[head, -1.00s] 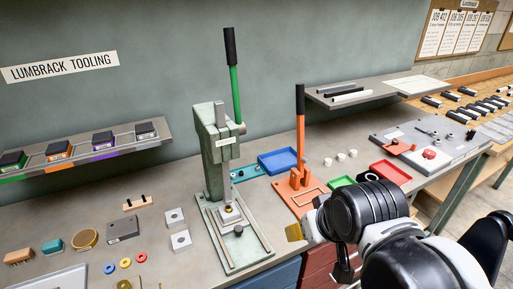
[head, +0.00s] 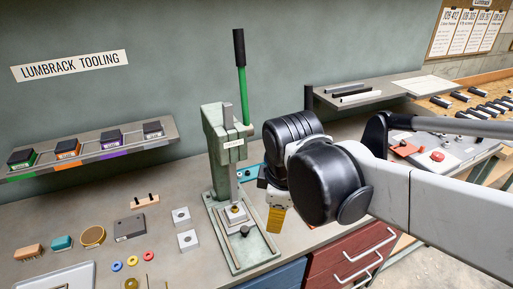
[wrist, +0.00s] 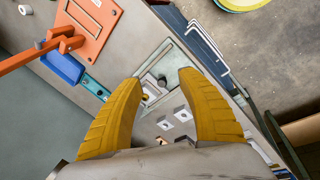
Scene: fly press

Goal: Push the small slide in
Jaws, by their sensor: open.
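The green fly press (head: 224,150) stands on the bench with its green lever upright. On its base plate is a small light slide (head: 234,215) with a dark round knob (head: 245,231) at its front. In the wrist view the knob (wrist: 161,82) and the pale slide (wrist: 150,88) show between my fingers, farther off. My gripper (head: 275,220) has yellow fingers and is to the right of the press base, apart from the slide. In the wrist view my gripper (wrist: 163,80) is open and empty. The slide's far end lies under the ram.
Left of the press lie square plates with holes (head: 181,216) and a dark grey block (head: 130,227). In the wrist view an orange lever press (wrist: 92,22), a blue tray (wrist: 62,67) and a teal strip (wrist: 95,87) are to the left. Drawers (head: 350,255) front the bench.

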